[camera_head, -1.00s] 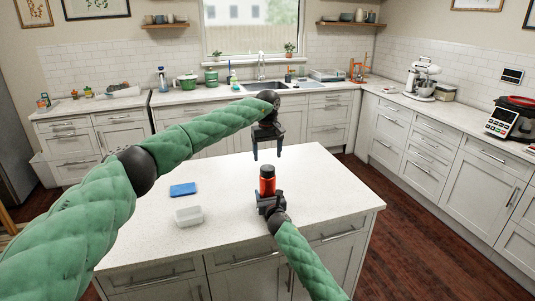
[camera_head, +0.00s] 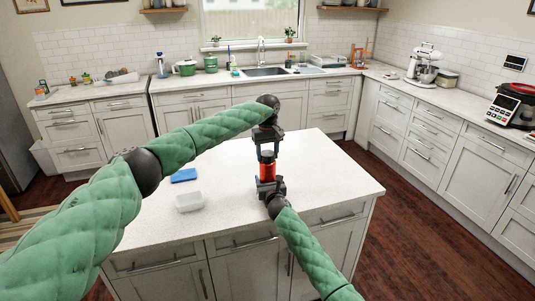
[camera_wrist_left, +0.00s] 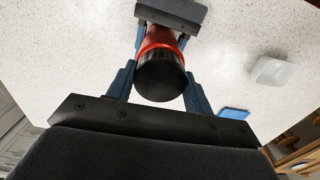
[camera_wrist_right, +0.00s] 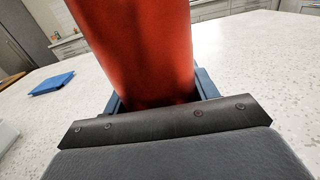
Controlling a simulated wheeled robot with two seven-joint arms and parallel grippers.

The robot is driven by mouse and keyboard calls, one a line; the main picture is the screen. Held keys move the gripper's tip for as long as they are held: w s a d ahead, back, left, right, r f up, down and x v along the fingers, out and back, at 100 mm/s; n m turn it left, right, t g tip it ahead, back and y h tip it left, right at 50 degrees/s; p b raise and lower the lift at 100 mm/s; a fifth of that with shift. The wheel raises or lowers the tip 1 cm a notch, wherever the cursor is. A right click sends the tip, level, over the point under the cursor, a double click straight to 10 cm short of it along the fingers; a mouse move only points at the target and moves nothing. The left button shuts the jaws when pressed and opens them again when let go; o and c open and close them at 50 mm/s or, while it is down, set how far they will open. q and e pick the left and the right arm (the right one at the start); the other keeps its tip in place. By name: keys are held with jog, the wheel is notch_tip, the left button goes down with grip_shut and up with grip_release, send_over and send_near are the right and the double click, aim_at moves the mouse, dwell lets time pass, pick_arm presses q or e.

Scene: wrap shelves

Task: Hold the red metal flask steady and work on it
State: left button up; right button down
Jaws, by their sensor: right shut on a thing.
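The red metal flask (camera_head: 267,172) stands upright over the white island, with a black cap (camera_wrist_left: 161,78) on top. My right gripper (camera_head: 268,184) is shut on its lower body from the near side, and the red body (camera_wrist_right: 140,50) fills much of the right wrist view. My left gripper (camera_head: 267,151) points down from above, with its fingers on either side of the cap. Its fingers look open, with the cap between them and small gaps at the sides. The flask's base is hidden by my right gripper in the head view.
A blue item (camera_head: 184,175) and a clear container (camera_head: 190,202) lie on the island (camera_head: 330,180), left of the flask. The island top to the right is clear. Counters with a sink (camera_head: 265,72) and a mixer (camera_head: 424,62) run behind and right.

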pick_arm(q)
jog(key=shift+c, duration=1.2)
jog(key=n, duration=1.2)
jog(key=shift+n, duration=0.4)
jog(key=n, duration=0.7)
pick_arm(e)
jog(key=shift+a, duration=0.1)
pick_arm(q)
jog(key=n, duration=0.6)
jog(key=shift+r+n, duration=0.1)
jog(key=shift+n, duration=0.2)
jog(key=n, duration=1.7)
jog(key=shift+r, duration=0.3)
jog(key=shift+r, duration=0.35)
